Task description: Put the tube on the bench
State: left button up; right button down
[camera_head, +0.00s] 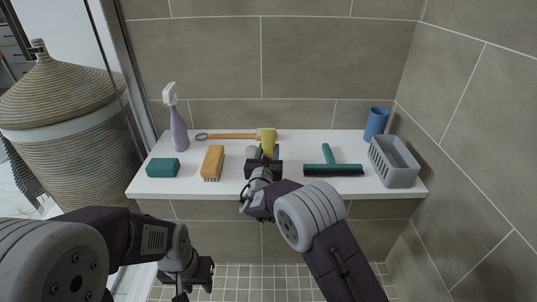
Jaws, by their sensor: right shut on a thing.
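The bench (225,188) is a white ledge along the tiled wall. A yellow upright thing, which looks like the tube (268,140), stands at the far side of my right gripper (264,160), over the middle of the bench. My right gripper is shut on it, and the gripper hides its lower part. I cannot tell whether its base touches the bench. My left gripper (192,281) hangs low in front of the bench, away from everything on it. Its fingers are too hidden to tell whether it is open.
The bench holds a purple spray bottle (179,130), green block (162,168), orange brush (213,161), wooden-handled tool (230,136), grey-green round item (252,152), green squeegee (331,167), blue cup (376,123) and grey basket (396,173). A wicker hamper (70,148) stands left.

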jog(key=c, duration=0.9)
grip_release()
jog(key=shift+f, duration=0.1)
jog(key=shift+s+r, duration=0.1)
jog(key=shift+r, duration=0.1)
jog(key=s+p, duration=0.1)
jog(key=s, duration=0.3)
jog(key=s+a+p, duration=0.1)
jog(key=s+p, duration=0.1)
jog(key=s, duration=0.1)
jog(key=s+p, duration=0.2)
jog(key=s, duration=0.2)
jog(key=shift+s+a, duration=0.3)
jog(key=shift+s, duration=0.05)
jog(key=shift+f, duration=0.1)
